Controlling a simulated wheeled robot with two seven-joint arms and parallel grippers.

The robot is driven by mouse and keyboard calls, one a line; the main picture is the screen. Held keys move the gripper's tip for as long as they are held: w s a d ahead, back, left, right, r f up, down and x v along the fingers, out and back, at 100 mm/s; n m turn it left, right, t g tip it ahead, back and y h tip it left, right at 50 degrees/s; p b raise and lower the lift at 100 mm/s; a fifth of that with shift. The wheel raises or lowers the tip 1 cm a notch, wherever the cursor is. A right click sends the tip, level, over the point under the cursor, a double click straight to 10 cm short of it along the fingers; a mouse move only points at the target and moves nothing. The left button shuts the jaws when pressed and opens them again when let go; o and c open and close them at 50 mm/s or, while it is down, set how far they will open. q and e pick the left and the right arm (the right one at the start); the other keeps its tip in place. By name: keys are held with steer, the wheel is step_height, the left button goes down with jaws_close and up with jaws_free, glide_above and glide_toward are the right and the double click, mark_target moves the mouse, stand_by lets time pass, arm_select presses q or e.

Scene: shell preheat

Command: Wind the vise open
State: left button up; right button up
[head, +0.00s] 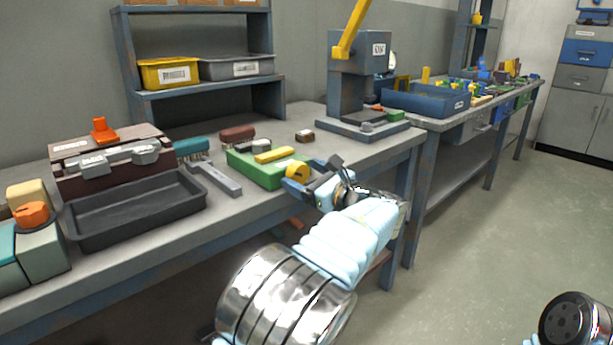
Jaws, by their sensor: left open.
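A blue piece with a rounded yellow part (297,171) sits at the front edge of the near workbench, beside a green tray. It may be the vise, but my gripper hides part of it and I cannot make out its jaws or handle. My left gripper (318,180) is open right at this piece, its dark fingers over the bench edge. I cannot tell whether they touch it.
Brushes, a black tray (135,212) and a brown toolbox (110,170) stand to the left. A drill press (362,75) with a yellow lever stands behind.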

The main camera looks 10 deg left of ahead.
arm_select(q)
steer(key=c, duration=1.1)
steer(key=shift+o, duration=0.2)
steer(key=n+b, duration=0.1)
steer(key=n, duration=0.1)
steer(key=n+b, duration=0.2)
steer(key=shift+s+f, duration=0.1)
steer(key=shift+f, duration=0.3)
steer(key=shift+a+r+n+b, duration=0.1)
steer(key=shift+r+n+b, duration=0.1)
steer(key=shift+n+b, duration=0.45)
steer(key=shift+r+n+p, duration=0.1)
steer(key=shift+n+p, duration=0.15)
steer(key=shift+p, duration=0.05)
steer(key=o, duration=1.1)
steer(key=shift+c, duration=0.2)
